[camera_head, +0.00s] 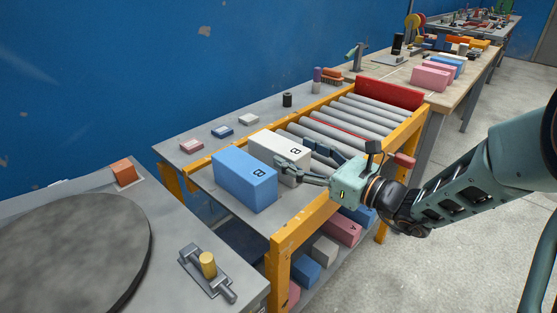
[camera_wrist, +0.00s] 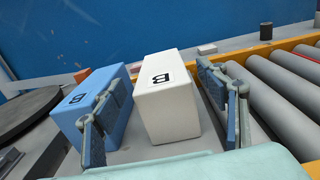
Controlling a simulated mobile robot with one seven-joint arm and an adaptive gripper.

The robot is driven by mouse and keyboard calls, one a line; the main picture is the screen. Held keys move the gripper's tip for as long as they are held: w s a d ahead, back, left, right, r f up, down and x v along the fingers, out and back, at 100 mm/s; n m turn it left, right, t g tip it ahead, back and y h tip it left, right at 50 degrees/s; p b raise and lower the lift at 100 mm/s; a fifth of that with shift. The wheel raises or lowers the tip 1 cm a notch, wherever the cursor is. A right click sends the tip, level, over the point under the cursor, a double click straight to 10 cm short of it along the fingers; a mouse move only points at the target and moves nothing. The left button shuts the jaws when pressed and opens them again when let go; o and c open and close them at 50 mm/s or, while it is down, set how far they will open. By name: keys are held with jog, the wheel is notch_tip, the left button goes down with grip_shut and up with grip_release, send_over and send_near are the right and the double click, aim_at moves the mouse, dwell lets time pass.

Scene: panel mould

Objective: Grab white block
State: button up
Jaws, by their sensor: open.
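The white block (camera_head: 278,153) stands on the grey surface at the near end of the roller table, beside the blue block. In the wrist view the white block (camera_wrist: 165,108) carries a black B on its top and sits between my two open fingers. My gripper (camera_head: 308,160) is open, with its fingers reaching in from the right in the head view. In the wrist view my gripper (camera_wrist: 165,110) has its left finger in front of the blue block and its right finger to the right of the white block, with a gap there.
The blue block (camera_head: 244,179) stands just left of the white one, with a narrow gap. Metal rollers (camera_head: 345,123) lie to the right, ending at a red panel (camera_head: 388,92). Small pink, blue and white pieces lie on the ledge behind. A yellow frame (camera_head: 310,222) edges the front.

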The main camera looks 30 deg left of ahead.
aim_at(278, 143)
jog(key=shift+f+b+x, duration=0.15)
jog(key=shift+b+x, duration=0.35)
jog(key=shift+x, duration=1.05)
jog(key=shift+f+b+x, duration=0.2)
jog(key=shift+b+x, duration=0.25)
jog(key=shift+x, duration=1.1)
jog(key=shift+c, duration=0.6)
jog(key=c, duration=1.5)
jog(key=shift+r, duration=0.1)
grip_shut()
